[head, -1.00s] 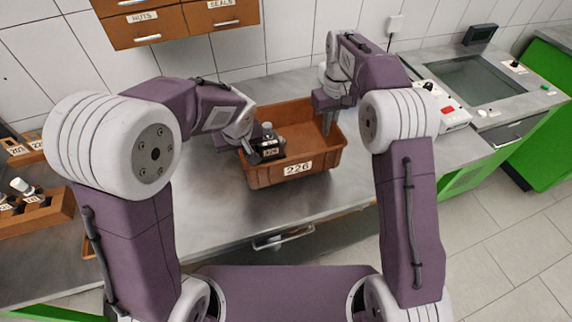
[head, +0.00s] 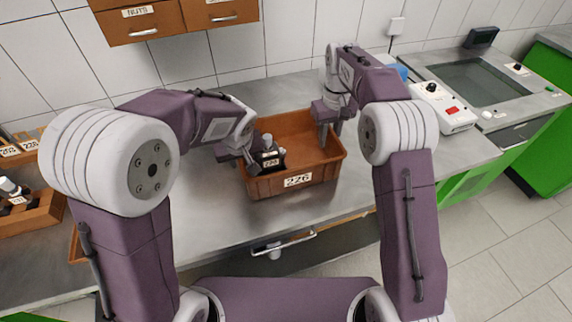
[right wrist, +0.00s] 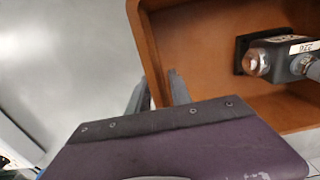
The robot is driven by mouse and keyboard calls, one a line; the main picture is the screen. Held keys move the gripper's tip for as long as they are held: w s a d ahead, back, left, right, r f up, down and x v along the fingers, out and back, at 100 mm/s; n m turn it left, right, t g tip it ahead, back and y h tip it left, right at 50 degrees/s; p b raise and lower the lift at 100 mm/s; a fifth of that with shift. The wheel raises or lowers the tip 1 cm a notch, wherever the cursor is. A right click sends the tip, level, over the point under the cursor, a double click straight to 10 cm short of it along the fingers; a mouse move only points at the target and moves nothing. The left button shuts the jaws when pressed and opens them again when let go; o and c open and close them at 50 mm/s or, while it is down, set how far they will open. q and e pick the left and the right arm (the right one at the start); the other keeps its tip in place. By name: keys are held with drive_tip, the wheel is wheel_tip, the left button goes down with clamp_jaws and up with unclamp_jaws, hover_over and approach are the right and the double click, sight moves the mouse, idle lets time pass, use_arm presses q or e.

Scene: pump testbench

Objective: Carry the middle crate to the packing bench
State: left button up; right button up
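An orange-brown crate (head: 325,172) labelled 226 is at the bench, with a dark pump (head: 268,158) also labelled 226 inside its left part. The pump shows in the right wrist view (right wrist: 290,58) too. My right gripper (head: 324,130) is at the crate's right wall. In the right wrist view its fingers (right wrist: 158,92) straddle the wall of the crate (right wrist: 200,75), one inside and one outside. My left gripper (head: 248,160) is at the left wall, beside the pump; its fingertips are partly hidden. I cannot tell whether the crate's bottom touches the bench.
The metal bench (head: 215,215) is clear in front of the crate. Labelled wooden trays (head: 35,218) stand at the left. Drawers (head: 175,18) hang above.

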use_arm(q)
drive_tip(key=v, duration=1.1)
drive_tip(key=shift+s+r, duration=0.15)
drive_tip(key=shift+r, duration=0.05)
use_arm(e)
wheel_tip(320, 180, up, 8)
drive_tip(key=shift+f, duration=0.25)
